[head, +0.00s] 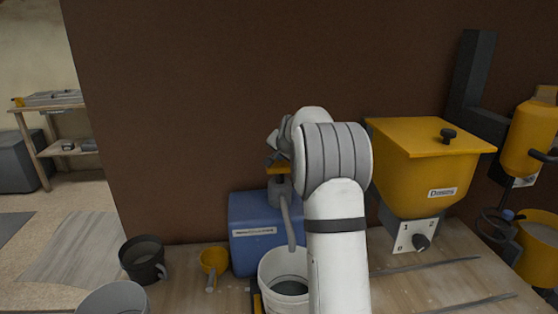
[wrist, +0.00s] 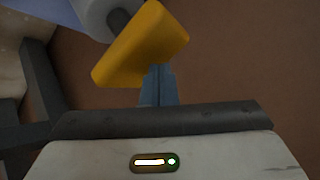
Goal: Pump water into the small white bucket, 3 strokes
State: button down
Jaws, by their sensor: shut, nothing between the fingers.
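The small white bucket (head: 267,270) stands on the bench, partly behind my arm, with something dark grey inside. The pump is a blue container (head: 250,222) with a grey neck and a grey spout (head: 289,222) that curves down over the bucket. The pump's yellow top (head: 281,170) also shows large in the wrist view (wrist: 140,45). My gripper (head: 271,156) is shut and empty just above the yellow top. In the wrist view its fingertips (wrist: 158,72) overlap the top's edge; I cannot tell whether they touch it.
A dark bucket (head: 141,262), a yellow scoop (head: 214,262) and a grey bucket (head: 112,299) stand left of the pump. A yellow hopper (head: 424,177) with a dial stands to the right. Metal rods (head: 425,266) lie on the bench (head: 400,290). A brown wall is close behind.

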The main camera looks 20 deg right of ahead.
aim_at(280, 164)
jog(key=shift+r, duration=0.55)
jog(key=shift+r+p, duration=2.1)
jog(key=shift+r, duration=0.45)
dwell(0.5)
